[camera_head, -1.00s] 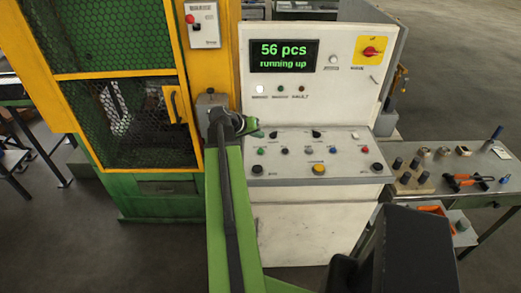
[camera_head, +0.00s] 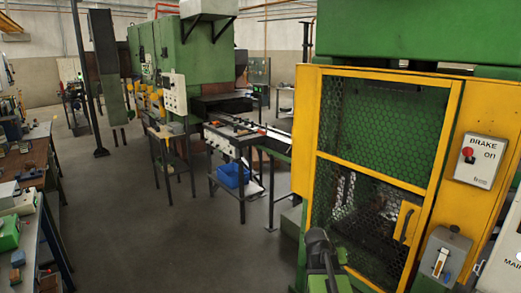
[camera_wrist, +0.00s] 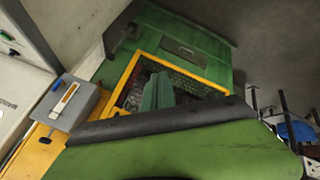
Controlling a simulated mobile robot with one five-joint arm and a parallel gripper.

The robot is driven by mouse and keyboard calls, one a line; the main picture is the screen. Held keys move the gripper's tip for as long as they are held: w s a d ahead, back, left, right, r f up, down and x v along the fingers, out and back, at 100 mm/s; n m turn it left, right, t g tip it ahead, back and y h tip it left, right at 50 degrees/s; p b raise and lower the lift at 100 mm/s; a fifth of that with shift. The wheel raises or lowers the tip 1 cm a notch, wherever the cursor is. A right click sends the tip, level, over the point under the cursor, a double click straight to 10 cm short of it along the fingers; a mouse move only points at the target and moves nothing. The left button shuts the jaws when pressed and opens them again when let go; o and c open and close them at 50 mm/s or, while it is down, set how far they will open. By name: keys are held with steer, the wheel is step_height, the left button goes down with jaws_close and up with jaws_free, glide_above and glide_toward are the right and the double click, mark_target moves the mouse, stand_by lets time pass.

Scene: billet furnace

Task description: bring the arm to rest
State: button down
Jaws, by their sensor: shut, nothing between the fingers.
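My green arm (camera_head: 325,268) shows at the bottom of the head view, with a dark joint at its top, in front of the yellow-framed press guard. In the wrist view a broad green arm link of mine (camera_wrist: 190,155) with a black strip along its edge fills the lower part. My gripper's fingers cannot be made out in either view. I see nothing held.
The press guard (camera_head: 310,140) stands close on the right, with a brake box (camera_head: 488,160) and a grey lever box (camera_head: 443,258). A roller table with a blue bin (camera_head: 232,175) stands ahead. A workbench (camera_head: 42,180) is at left. The floor between is clear.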

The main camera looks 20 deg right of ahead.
steer(key=w+a+f+n+y, duration=0.1)
steer(key=a, duration=0.7)
steer(key=w+a+f+n+y, duration=0.1)
steer(key=w+a+n, duration=0.1)
steer(key=a, duration=0.6)
steer(key=s+a+f+n+y, duration=0.1)
steer(key=s+a+n+y, duration=0.1)
steer(key=a, duration=0.6)
steer(key=s+a+f+n+g+y, duration=0.1)
steer(key=s+a, duration=0.3)
steer(key=a, duration=0.4)
steer(key=shift+s+a+f+n+g+y, duration=0.15)
steer(key=shift+s+a+n+g+y, duration=0.2)
steer(key=shift+y, duration=0.55)
steer(key=shift+d, duration=0.1)
